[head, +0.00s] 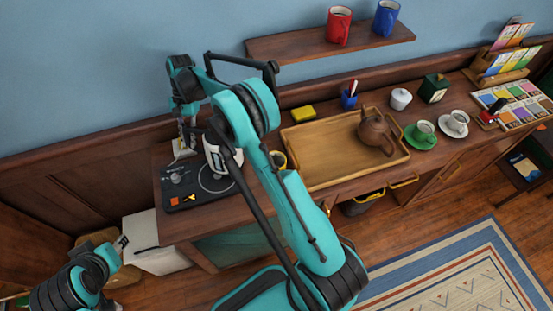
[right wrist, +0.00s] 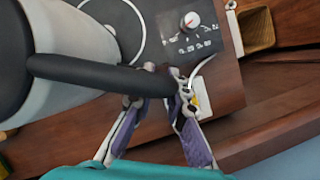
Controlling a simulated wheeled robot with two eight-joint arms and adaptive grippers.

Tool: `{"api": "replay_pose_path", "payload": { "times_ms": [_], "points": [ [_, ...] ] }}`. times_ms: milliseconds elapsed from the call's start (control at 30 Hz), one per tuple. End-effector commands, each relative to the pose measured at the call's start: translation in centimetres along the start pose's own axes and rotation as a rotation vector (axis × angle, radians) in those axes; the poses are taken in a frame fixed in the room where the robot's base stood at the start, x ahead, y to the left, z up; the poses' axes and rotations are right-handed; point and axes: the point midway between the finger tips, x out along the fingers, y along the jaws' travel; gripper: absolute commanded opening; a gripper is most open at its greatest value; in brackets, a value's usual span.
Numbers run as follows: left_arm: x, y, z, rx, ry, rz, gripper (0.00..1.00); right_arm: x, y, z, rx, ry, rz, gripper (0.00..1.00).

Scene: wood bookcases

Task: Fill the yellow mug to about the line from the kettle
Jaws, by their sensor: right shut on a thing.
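The white kettle (head: 212,158) shows in the head view at the back left of the counter, partly covered by my right arm. In the right wrist view its pale body (right wrist: 75,55) fills the upper left, with a black handle (right wrist: 95,75) reaching right. My right gripper (right wrist: 158,88) is shut on that handle; it also shows in the head view (head: 187,140). The yellow mug (head: 279,159) stands between the kettle and the wooden tray, mostly hidden by my right arm; its line and contents are not visible. My left gripper (head: 122,243) is at the lower left, away from both; its jaw opening is unclear.
A black panel (head: 183,198) with a white ring and a knob lies by the kettle. A wooden tray (head: 318,178) holds a brown teapot (head: 375,130). A yellow sponge (head: 303,113) lies behind. A shelf (head: 290,46) with red and blue mugs hangs above.

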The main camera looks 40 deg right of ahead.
Motion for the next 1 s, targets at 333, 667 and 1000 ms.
{"api": "replay_pose_path", "payload": {
  "times_ms": [333,667,1000],
  "points": [
    [-0.8,0.0,-0.6,0.0,0.0,0.0,0.37,-1.6,0.7,0.7,-0.028,-0.003,-0.071,0.0],
    [-1.8,0.0,-1.3,0.0,0.0,0.0,0.37,-4.1,1.9,1.7,-0.091,-0.003,-0.223,0.0],
    [-2.5,0.0,-1.8,0.0,0.0,0.0,0.37,-6.3,3.8,2.6,-0.156,-0.001,-0.38,0.0]
  ]
}}
